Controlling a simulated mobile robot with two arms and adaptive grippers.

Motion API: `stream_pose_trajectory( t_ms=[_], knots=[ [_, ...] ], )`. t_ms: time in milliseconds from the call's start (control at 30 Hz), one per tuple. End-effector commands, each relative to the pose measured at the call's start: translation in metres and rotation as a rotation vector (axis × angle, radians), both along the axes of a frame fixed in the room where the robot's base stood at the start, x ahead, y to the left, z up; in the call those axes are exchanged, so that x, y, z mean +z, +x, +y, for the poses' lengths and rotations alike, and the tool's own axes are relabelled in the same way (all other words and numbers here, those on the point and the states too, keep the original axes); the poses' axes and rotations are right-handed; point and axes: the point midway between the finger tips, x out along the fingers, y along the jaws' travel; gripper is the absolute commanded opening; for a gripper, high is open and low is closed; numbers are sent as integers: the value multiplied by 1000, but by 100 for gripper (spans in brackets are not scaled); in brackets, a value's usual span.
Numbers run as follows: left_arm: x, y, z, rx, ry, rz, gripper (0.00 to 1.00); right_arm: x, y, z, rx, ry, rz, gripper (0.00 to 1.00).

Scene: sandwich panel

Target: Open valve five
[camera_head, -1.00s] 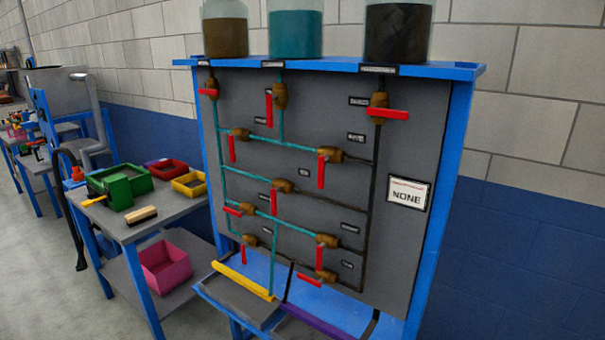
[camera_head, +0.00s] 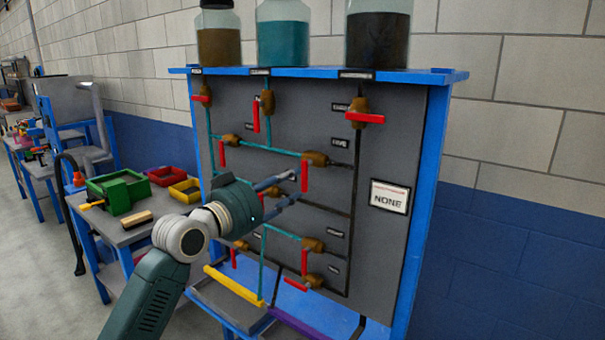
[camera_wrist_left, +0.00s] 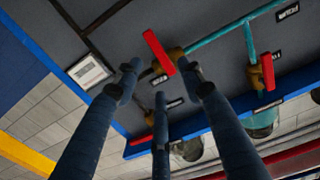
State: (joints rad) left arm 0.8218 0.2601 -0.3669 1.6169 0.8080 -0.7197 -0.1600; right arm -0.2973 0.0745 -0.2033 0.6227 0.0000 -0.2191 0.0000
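A grey upright panel (camera_head: 395,150) carries several brass valves with red handles on teal and black pipes. The small labels are too blurred to read, so I cannot tell which valve is five. My left gripper (camera_head: 293,187) is open and empty before the panel's middle, its fingers pointing at it. The right-hand second-row valve (camera_head: 315,159), its red handle (camera_head: 305,177) hanging down, is beside the upper fingertip. In the left wrist view this handle (camera_wrist_left: 158,52) shows around the spread fingertips (camera_wrist_left: 160,80); I cannot tell whether they touch. My arm hides the valves behind it. My right gripper is out of view.
Jars of brown (camera_head: 219,47), teal (camera_head: 282,43) and black (camera_head: 377,40) liquid stand on the panel's blue top. A sign reading NONE (camera_head: 389,197) is at the right. A side table at left holds a green box (camera_head: 119,190) and red and yellow bins.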

Motion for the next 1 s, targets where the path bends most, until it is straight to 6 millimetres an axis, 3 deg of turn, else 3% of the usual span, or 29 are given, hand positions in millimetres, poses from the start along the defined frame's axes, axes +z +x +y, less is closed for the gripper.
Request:
stream_pose_trajectory(
  t_ms=[100, 333, 767, 1000],
  knots=[
    [4, 20, -14, 0, -2, 1, 40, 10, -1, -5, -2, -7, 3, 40],
    [1, 46, -32, 1, -2, 1, 40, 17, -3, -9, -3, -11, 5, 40],
    [0, 54, -38, 2, 0, -1, 40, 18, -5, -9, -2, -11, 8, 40],
    [0, 53, -38, 2, 1, -1, 0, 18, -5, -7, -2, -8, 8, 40]
  ],
)
